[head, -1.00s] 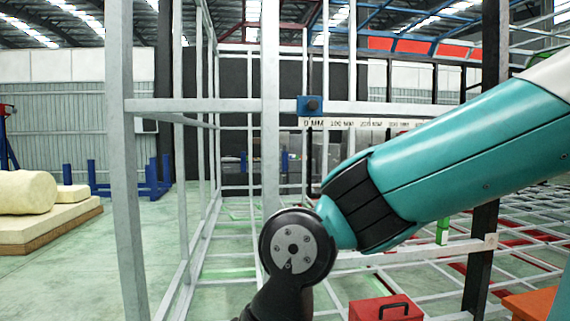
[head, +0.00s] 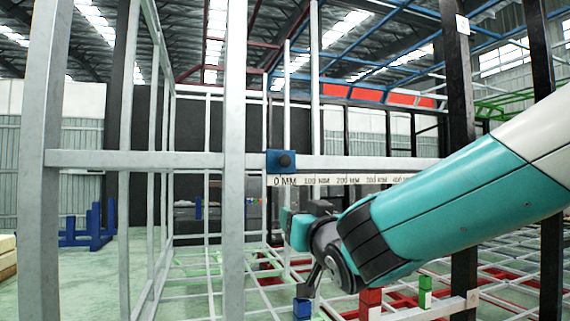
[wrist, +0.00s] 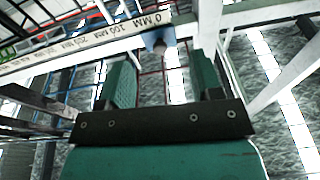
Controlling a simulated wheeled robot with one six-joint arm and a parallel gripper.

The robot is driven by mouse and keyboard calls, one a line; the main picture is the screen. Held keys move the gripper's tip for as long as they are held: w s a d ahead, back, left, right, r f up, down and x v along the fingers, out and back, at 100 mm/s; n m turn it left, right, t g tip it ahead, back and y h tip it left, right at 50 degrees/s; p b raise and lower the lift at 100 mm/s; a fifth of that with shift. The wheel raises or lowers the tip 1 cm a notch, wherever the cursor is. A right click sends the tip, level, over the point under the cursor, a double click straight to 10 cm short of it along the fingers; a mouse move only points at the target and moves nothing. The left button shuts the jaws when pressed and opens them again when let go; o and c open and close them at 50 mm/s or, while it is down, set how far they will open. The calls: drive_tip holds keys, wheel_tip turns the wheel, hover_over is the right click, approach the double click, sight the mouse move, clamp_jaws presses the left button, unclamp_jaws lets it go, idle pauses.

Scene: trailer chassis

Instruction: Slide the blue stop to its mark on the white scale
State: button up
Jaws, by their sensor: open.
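The blue stop (head: 281,161), a small block with a dark round knob, sits on a grey horizontal rail at the 0 MM end of the white scale (head: 330,180). The scale runs right below the rail with printed millimetre numbers; no separate target mark can be made out. My gripper (head: 294,226) is below the stop and scale in the head view, apart from them. In the wrist view, its teal fingers are wide apart and empty (wrist: 162,62). The stop (wrist: 154,38) shows beyond the fingertips, between them, with the scale (wrist: 90,38) running off left.
A grey upright post (head: 234,120) stands just left of the stop. A dark post (head: 458,90) crosses the rail at right. Coloured blocks, including a red one (head: 371,302) and a blue one (head: 302,309), sit low near my arm. Lattice frames fill the background.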

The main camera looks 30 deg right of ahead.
sight(286, 160)
wheel_tip(286, 160, up, 6)
drive_tip(key=d+t+h+p, duration=0.1)
drive_tip(key=d+t, duration=0.1)
drive_tip(key=t, duration=0.1)
drive_tip(key=shift+g, duration=0.3)
drive_tip(key=p+x, duration=1.1)
drive_tip(key=x, duration=0.3)
drive_tip(key=shift+w+r, duration=0.1)
drive_tip(key=shift+w, duration=0.2)
drive_tip(key=shift+w+d, duration=0.2)
drive_tip(key=shift+w, duration=0.45)
clamp_jaws()
drive_tip(key=shift+p, duration=0.35)
